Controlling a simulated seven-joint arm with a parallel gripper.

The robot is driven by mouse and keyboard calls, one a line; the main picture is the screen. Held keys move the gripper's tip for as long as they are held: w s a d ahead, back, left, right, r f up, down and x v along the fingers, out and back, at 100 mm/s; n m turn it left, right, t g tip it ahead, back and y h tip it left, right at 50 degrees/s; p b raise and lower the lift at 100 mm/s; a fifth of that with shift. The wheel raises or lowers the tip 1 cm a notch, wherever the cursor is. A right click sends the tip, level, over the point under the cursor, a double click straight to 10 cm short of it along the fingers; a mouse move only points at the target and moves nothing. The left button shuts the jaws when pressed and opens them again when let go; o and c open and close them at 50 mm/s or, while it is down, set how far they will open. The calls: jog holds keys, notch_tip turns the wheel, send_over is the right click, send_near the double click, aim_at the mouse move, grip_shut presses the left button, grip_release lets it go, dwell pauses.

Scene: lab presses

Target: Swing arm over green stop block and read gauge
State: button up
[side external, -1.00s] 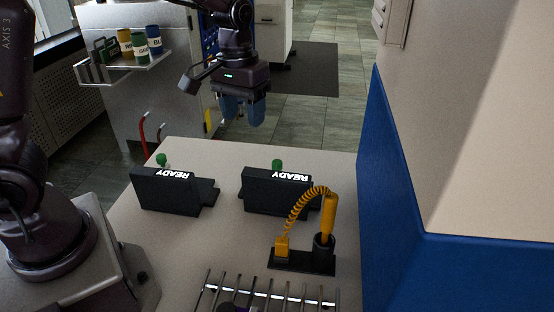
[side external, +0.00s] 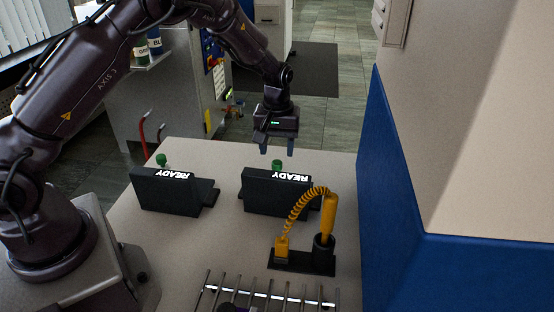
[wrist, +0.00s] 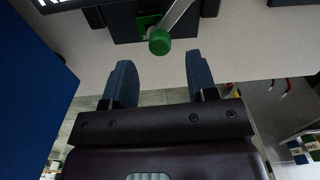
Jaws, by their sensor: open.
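Two black units with lit READY signs stand on the light table, the left unit (side external: 165,192) and the right unit (side external: 262,195). Each has a green knob behind it: the left knob (side external: 161,159) and the right knob (side external: 277,164). In the wrist view a green knob (wrist: 159,42) sits at the end of a metal lever (wrist: 178,14), with a green block (wrist: 147,22) beside the lever. My gripper (side external: 277,151) is open and empty above the right knob. Its fingers (wrist: 159,68) stand either side of the knob's line, short of it. No gauge reading is legible.
A yellow tool (side external: 328,217) with a coiled cord stands in a black holder in front of the right unit. A metal rack (side external: 265,295) lies at the front edge. A blue and beige wall (side external: 400,190) bounds the table on the right. Red hooks (side external: 144,130) stand behind the left unit.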

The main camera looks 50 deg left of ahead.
aim_at(279, 164)
jog(key=shift+f, duration=2.05)
jog(key=c, duration=0.9)
jog(key=shift+d+m, duration=0.45)
jog(key=shift+m, duration=0.55)
jog(key=shift+c, duration=0.2)
jog(key=o, duration=0.9)
jog(key=shift+o, duration=0.2)
notch_tip(279, 164, up, 13)
